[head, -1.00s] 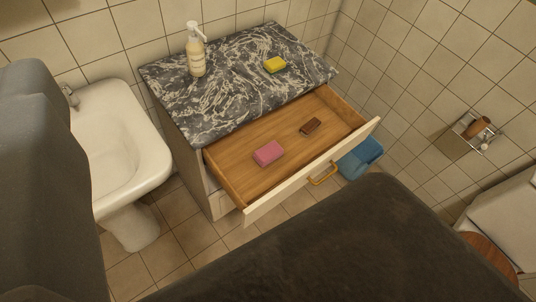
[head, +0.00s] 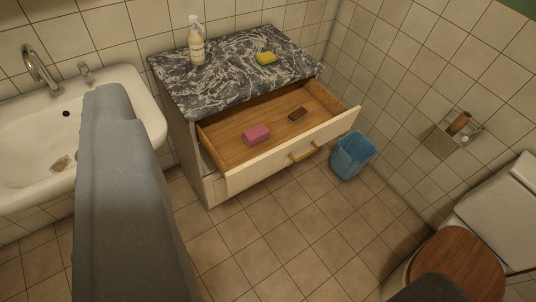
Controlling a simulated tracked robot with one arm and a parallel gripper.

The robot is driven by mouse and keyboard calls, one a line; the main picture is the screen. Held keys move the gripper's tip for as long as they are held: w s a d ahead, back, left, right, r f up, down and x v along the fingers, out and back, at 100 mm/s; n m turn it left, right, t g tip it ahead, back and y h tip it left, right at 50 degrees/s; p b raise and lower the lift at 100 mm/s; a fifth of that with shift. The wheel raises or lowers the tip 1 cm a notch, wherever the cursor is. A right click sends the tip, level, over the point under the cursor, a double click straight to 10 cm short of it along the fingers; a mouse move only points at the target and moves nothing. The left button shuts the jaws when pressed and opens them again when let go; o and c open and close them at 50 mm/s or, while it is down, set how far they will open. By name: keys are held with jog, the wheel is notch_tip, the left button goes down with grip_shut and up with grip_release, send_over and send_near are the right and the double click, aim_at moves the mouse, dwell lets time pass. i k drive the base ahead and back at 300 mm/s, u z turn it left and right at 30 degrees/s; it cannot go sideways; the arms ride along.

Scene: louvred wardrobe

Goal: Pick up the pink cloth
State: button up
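The pink cloth (head: 257,134) shows as a small, pink, block-like bundle. It lies on the wooden floor of the open drawer (head: 228,151), left of the middle. A small brown block (head: 298,115) lies in the same drawer, to its right and apart from it. The drawer is pulled out from the cabinet below a marbled top and has a brass-coloured handle (head: 304,152). My gripper's fingers do not show. A grey arm part of mine stands at the left, apart from the drawer. Nothing covers the pink cloth.
A washbasin (head: 140,95) is at left, a blue bin (head: 352,156) right of the drawer, a toilet (head: 490,215) at lower right. The tiled floor in front is clear.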

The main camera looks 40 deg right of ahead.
aim_at(253, 136)
jog(key=u, duration=0.05)
jog(key=k, duration=0.55)
jog(key=z, duration=0.75)
jog(key=i, duration=1.3)
jog(key=z, duration=0.4)
jog(key=i, duration=0.7)
jog(key=u, duration=0.25)
